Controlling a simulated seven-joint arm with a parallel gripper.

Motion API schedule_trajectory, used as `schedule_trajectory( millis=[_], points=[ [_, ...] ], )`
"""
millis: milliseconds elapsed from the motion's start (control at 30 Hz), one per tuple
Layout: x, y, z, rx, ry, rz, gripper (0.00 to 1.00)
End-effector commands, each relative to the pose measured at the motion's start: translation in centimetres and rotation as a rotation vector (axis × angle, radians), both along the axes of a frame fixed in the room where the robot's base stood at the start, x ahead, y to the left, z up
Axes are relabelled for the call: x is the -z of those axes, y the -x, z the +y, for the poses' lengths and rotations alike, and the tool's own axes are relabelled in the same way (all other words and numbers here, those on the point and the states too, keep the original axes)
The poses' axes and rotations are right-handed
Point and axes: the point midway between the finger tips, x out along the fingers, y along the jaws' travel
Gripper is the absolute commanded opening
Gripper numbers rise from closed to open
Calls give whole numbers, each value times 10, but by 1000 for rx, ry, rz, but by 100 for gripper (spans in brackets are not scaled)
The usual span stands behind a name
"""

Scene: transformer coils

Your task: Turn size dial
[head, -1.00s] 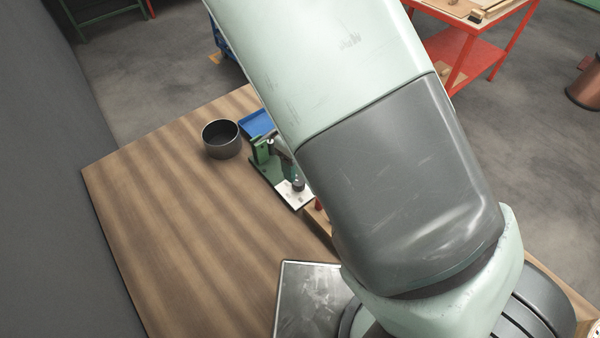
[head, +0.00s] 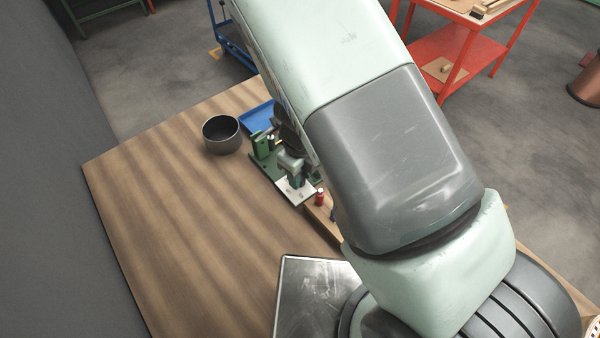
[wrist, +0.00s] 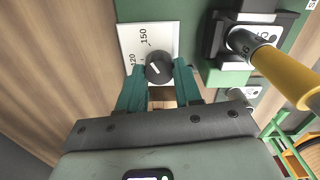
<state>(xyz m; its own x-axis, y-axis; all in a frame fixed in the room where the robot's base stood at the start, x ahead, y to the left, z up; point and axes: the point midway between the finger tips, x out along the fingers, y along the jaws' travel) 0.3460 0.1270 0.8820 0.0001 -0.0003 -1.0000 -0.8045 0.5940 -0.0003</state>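The size dial (wrist: 158,67) is a round black knob with a white pointer line. It sits on a white scale plate (wrist: 131,40) marked 120 and 150, and the pointer slants to the upper left. My gripper (wrist: 160,66) has its two teal fingers on either side of the knob, close against it. I cannot tell whether both fingers touch it. In the head view my gripper (head: 296,182) stands over the white plate (head: 288,194) and hides the knob.
The dial belongs to a green-based winding device (head: 262,163). In the wrist view a clamp-like part with a metal shaft and yellow handle (wrist: 285,76) is close on the right. A dark pot (head: 221,136) and blue tray (head: 257,117) stand behind. The table's left side is clear.

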Motion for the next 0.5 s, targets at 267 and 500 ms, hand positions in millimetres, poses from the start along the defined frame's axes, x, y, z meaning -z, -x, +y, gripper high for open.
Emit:
schedule_trajectory(
  millis=[267,500],
  points=[
    [0,0,0,-6,0,0,4],
    [0,0,0,-78,0,0,4]
  ],
)
